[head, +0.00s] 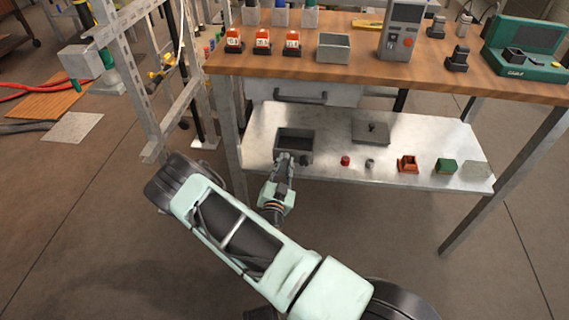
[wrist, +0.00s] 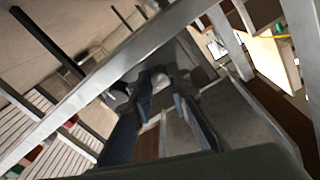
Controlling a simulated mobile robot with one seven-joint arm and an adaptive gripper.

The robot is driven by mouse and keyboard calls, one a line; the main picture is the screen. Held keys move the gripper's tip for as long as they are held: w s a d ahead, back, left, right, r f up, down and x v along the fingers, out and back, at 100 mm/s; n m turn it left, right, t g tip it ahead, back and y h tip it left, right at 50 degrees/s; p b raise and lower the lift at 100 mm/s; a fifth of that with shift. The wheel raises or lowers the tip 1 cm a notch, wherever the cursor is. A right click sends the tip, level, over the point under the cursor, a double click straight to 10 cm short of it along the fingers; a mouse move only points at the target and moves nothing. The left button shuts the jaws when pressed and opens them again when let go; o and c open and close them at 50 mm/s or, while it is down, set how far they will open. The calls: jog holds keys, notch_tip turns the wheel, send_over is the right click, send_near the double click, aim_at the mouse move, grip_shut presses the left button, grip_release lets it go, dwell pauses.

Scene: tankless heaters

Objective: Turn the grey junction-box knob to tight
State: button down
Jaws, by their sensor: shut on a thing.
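A grey open-topped junction box (head: 309,134) stands at the left of the metal lower shelf. My gripper (head: 284,157) reaches up to its front face from below. The gripper is shut on a small dark part there, which I take for the grey junction-box knob; the fingers mostly hide it. In the wrist view my gripper (wrist: 156,72) shows two dark fingers converging at the tips, with the part between them too dark to make out. A dark round piece (head: 304,160) sits just right of the fingers at the box front. The knob's turn position cannot be read.
A grey lid (head: 371,131) lies on the lower shelf (head: 326,172). A red knob (head: 345,160), a small grey piece (head: 369,164), an orange box (head: 407,164) and a green box (head: 446,166) stand to the right.

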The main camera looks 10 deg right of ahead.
jog(key=shift+r+m, duration=0.1)
jog(key=shift+m, duration=0.2)
jog(key=m+p, duration=0.3)
jog(key=m, duration=0.1)
jog(key=shift+r, duration=0.1)
jog(key=m+p, duration=0.3)
jog(key=m, duration=0.3)
jog(key=shift+m+p, duration=0.3)
jog(key=shift+m, duration=0.1)
jog(key=m+p, duration=0.3)
jog(key=m, duration=0.3)
jog(key=shift+y, duration=0.4)
jog(key=m+p, duration=0.2)
jog(key=m, duration=0.2)
jog(key=shift+m, duration=0.7)
jog(key=c, duration=1.8)
grip_release()
